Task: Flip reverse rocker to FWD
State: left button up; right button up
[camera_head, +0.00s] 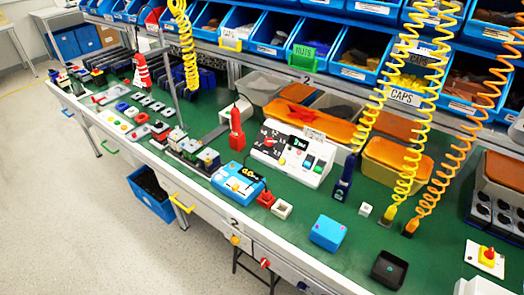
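A white control box (292,153) with a sloped front stands on the green bench in the middle of the view. Its left part has a black dial panel (269,139) with a rotary knob. Neither of my grippers shows in this view.
A blue device (238,182) and a red tool (236,130) stand left of the box. Yellow coiled hoses (410,150) hang at the right. An orange-lidded bin (317,119) stands behind.

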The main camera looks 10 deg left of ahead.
aim_at(308, 162)
jog(key=i+j+z, duration=0.15)
jog(key=j+z, duration=0.15)
jog(key=z, duration=0.15)
jog(key=j+z, duration=0.4)
jog(key=i+j+z, duration=0.15)
jog(key=j, duration=1.2)
jog(key=j+z, duration=0.2)
jog(key=j, duration=1.1)
